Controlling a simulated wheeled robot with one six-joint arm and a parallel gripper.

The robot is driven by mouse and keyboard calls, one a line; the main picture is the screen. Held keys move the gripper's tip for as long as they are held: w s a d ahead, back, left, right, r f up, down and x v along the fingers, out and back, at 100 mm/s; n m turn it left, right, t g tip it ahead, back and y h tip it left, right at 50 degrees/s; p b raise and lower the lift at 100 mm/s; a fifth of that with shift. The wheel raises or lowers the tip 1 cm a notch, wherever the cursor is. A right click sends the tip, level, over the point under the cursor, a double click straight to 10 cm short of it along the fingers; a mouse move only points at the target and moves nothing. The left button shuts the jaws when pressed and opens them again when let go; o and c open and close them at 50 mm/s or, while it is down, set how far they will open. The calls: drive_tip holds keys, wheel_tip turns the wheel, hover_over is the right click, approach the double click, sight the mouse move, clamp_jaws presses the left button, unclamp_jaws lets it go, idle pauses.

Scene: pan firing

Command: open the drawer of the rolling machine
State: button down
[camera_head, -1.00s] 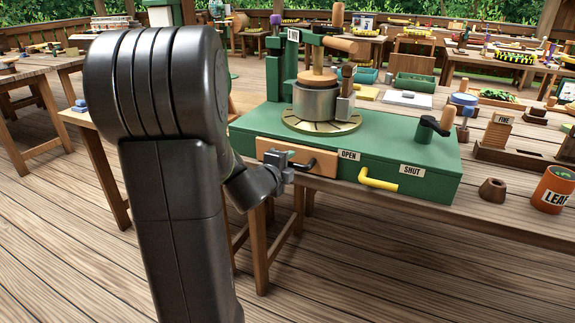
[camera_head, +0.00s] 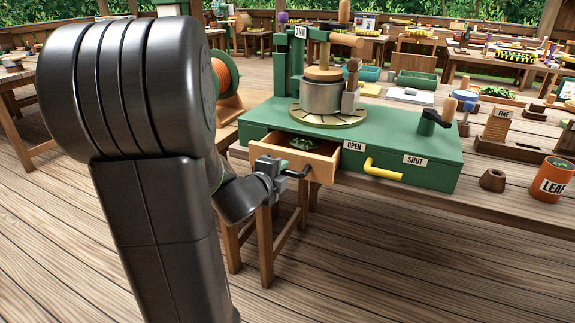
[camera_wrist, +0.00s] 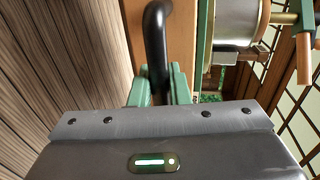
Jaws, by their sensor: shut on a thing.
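The rolling machine (camera_head: 420,170) is a green box with a metal drum (camera_head: 321,97) on top, standing on a wooden table. Its wooden drawer (camera_head: 318,158) is pulled partly out of the front left, and green leafy stuff lies inside. My gripper (camera_head: 281,172) is shut on the drawer's black handle (camera_head: 299,171). In the wrist view the black handle (camera_wrist: 156,40) runs between my green fingers (camera_wrist: 158,88), with the drawer front beside it. A yellow handle (camera_head: 383,170) sits on the machine front between the OPEN label (camera_head: 354,146) and the SHUT label (camera_head: 414,160).
An orange LEAF can (camera_head: 551,180) and a small brown cup (camera_head: 492,180) stand on the table to the right. Floor in front of the drawer is clear. A table leg is below the drawer.

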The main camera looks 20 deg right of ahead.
drive_tip(key=f+v, duration=0.1)
drive_tip(key=v, duration=0.6)
drive_tip(key=shift+s+a+f, duration=0.2)
drive_tip(key=shift+a+f, duration=0.1)
drive_tip(key=c, duration=1.4)
unclamp_jaws()
drive_tip(key=shift+c, duration=0.2)
drive_tip(key=p+v, duration=0.3)
drive_tip(key=v, duration=1.1)
drive_tip(key=shift+w+d, duration=0.1)
drive_tip(key=shift+w, duration=0.05)
